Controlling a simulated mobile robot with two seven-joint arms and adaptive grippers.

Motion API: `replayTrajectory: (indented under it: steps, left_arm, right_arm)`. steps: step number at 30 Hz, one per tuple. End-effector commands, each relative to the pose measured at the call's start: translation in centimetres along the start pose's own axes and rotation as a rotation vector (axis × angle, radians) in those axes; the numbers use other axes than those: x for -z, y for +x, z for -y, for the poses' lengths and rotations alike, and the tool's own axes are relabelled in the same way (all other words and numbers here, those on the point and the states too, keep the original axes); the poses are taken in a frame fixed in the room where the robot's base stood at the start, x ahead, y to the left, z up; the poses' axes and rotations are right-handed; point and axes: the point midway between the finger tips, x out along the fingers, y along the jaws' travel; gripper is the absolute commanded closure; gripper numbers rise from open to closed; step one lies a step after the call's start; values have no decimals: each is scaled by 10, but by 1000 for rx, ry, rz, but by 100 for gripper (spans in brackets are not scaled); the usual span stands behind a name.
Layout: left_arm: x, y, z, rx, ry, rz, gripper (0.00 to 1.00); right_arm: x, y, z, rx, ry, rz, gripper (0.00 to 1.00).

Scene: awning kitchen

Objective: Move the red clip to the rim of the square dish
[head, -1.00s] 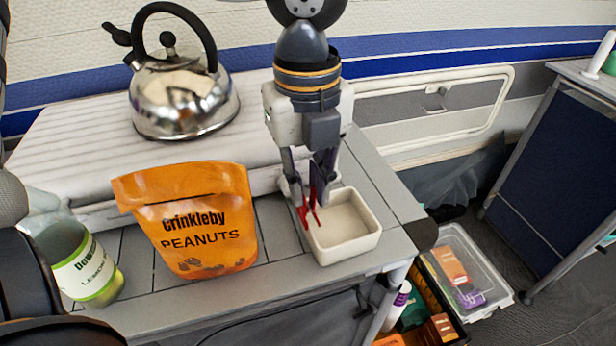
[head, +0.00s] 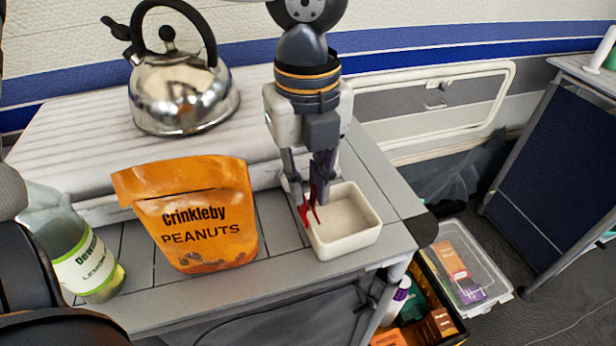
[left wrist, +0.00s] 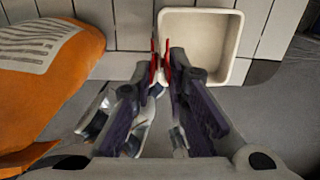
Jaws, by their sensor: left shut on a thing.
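The red clip (head: 311,212) is pinched between the fingers of my left gripper (head: 307,184) at the left wall of the square dish. The white square dish (head: 350,245) stands on the grey counter and looks empty. In the left wrist view the red clip (left wrist: 165,66) shows between the fingertips of my left gripper (left wrist: 160,75), over the left part of the rim of the dish (left wrist: 205,15). I cannot tell whether the clip straddles the rim or only sits beside it. My right gripper is not in view.
An orange peanut bag (head: 197,215) stands left of the dish; it also shows in the left wrist view (left wrist: 45,80). A steel kettle (head: 183,95) is behind it. A bottle (head: 85,260) stands at the left. The counter's right edge is close to the dish.

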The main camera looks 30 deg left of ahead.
Motion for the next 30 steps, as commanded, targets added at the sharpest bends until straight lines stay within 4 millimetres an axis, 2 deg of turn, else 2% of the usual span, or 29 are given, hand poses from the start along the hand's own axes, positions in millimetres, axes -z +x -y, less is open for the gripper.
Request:
replayTrajectory:
  steps: [30]
  left_arm:
    - [0, 12, 0, -1, 0, 0, 94]
  right_arm:
    - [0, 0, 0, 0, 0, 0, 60]
